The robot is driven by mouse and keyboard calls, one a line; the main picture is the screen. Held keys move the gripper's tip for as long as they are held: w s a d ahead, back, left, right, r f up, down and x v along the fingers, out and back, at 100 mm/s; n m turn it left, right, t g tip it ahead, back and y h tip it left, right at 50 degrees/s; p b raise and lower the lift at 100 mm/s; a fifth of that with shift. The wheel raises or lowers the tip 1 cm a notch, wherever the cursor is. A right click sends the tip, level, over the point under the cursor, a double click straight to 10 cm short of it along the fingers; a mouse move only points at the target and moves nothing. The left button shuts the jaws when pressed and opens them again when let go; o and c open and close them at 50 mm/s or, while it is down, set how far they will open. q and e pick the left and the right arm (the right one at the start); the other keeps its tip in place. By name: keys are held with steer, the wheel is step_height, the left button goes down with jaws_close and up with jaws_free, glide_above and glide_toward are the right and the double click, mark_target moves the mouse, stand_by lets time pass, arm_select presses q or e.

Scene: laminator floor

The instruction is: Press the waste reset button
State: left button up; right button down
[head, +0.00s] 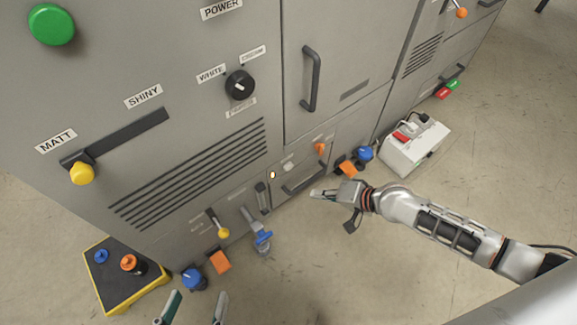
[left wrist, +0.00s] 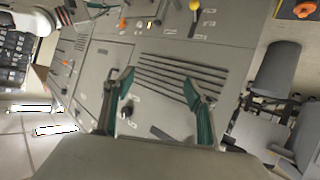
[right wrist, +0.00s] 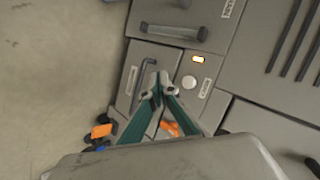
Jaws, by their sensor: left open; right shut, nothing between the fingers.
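A small round white button (head: 289,166) sits on the lower panel of the grey machine, beside a lit orange lamp (head: 272,175). The right wrist view shows the white button (right wrist: 189,82) and the lamp (right wrist: 198,59) with a label beside them, too small to read. My right gripper (head: 313,193) is shut and empty, in front of the drawer with the dark handle (head: 305,181), to the right of and below the button. Its closed tips (right wrist: 159,80) appear left of the button in the right wrist view; contact is not visible. My left gripper (head: 195,307) is open and empty at the bottom.
An orange latch (head: 320,148) sits above the drawer handle. A blue-handled valve (head: 262,237) and a yellow-edged stand (head: 124,277) are at left.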

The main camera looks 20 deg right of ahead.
mark_target(288, 166)
arm_select(q)
steer(key=shift+a+r, duration=0.25)
steer(key=shift+a, duration=0.15)
arm_select(e)
steer(key=shift+w+a+f, duration=0.25)
steer(key=shift+w+f, duration=0.05)
steer(key=shift+f, duration=0.15)
arm_select(q)
steer(key=d, duration=0.1)
steer(key=d+n+b, duration=0.1)
steer(key=s+n+b, duration=0.1)
steer(key=shift+d+f+t+h, duration=0.3)
steer(key=shift+d+f, duration=0.05)
steer(key=shift+d, duration=0.05)
arm_select(e)
steer(key=w+a, duration=0.3)
steer(key=w, duration=0.5)
steer(key=shift+w, duration=0.1)
arm_select(q)
steer(key=shift+s+f, duration=0.1)
